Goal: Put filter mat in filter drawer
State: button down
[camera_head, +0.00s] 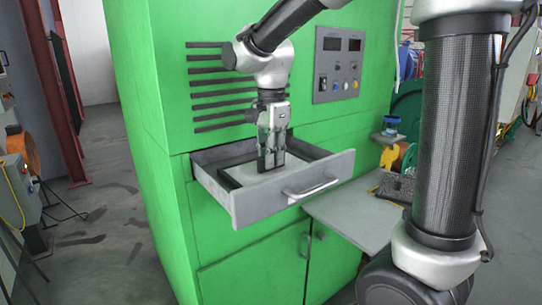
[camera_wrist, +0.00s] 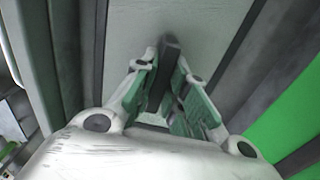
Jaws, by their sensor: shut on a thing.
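The grey filter drawer (camera_head: 262,203) is pulled out of the green cabinet, with its handle at the front. The filter mat, a pale flat panel (camera_head: 252,178), lies inside the drawer walls, apparently level; whether it rests fully on the bottom I cannot tell. My gripper (camera_head: 271,163) points straight down into the drawer over the mat's middle. In the wrist view, my gripper (camera_wrist: 168,95) is shut on a dark upright grip (camera_wrist: 171,50) that stands up from the pale mat surface (camera_wrist: 125,25). My fingers hide part of the mat.
The green cabinet (camera_head: 155,130) rises behind and beside the drawer, with dark vent slots and a control panel (camera_head: 338,65). A grey side table (camera_head: 350,217) stands to the right, with a dark grey item (camera_head: 396,187) on it. Open floor is at left.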

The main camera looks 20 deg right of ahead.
jog(key=shift+f, duration=0.15)
jog(key=c, duration=1.5)
grip_release()
jog(key=shift+o, duration=0.2)
notch_tip(320, 180, up, 12)
jog(key=s+d+f+n+t, duration=0.2)
jog(key=s+d+f+n, duration=0.3)
jog(key=s+d+n, duration=0.2)
jog(key=s+d+f+n+t, duration=0.2)
jog(key=s+d+f+n, duration=0.3)
jog(key=s, duration=0.7)
jog(key=d+n, duration=0.2)
jog(key=d, duration=0.1)
jog(key=shift+r, duration=0.1)
